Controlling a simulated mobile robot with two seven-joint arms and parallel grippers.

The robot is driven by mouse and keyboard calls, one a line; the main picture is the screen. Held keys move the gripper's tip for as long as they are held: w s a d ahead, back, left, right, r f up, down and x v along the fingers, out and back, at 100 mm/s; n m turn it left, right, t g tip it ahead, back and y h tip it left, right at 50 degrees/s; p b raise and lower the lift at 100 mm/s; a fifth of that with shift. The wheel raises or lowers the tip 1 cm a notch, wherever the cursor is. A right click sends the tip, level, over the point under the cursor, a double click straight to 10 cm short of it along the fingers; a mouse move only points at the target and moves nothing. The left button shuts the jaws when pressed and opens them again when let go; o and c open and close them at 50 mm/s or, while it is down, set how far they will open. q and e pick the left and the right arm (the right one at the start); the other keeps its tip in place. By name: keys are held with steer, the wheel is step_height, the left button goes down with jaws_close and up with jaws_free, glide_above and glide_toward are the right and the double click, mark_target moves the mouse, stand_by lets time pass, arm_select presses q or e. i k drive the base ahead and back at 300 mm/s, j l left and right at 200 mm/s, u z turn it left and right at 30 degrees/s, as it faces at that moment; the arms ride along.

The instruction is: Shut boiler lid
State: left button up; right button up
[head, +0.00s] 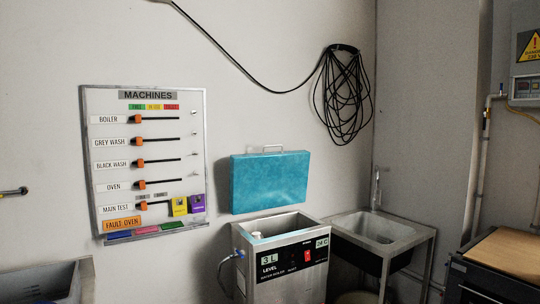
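The boiler (290,279) is a steel box with a dark front panel, a level display and a red switch, low in the middle of the head view. Its lid (269,182) is a blue-teal panel with a metal handle on its top edge. The lid stands upright at the back of the boiler, so the boiler's top is open. A pale fitting shows inside the opening. Neither of my grippers is in view.
A steel sink (376,230) with a tap stands right of the boiler. A dark cabinet with a wooden top (515,254) is at the far right. A machines board (148,160) and coiled black cable (343,97) hang on the wall. A grey basin (45,282) is lower left.

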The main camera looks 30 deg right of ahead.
mark_target(259, 181)
steer(key=i+l, duration=0.4)
steer(key=i+l+u, duration=0.1)
steer(key=i+l, duration=0.3)
steer(key=l, duration=0.1)
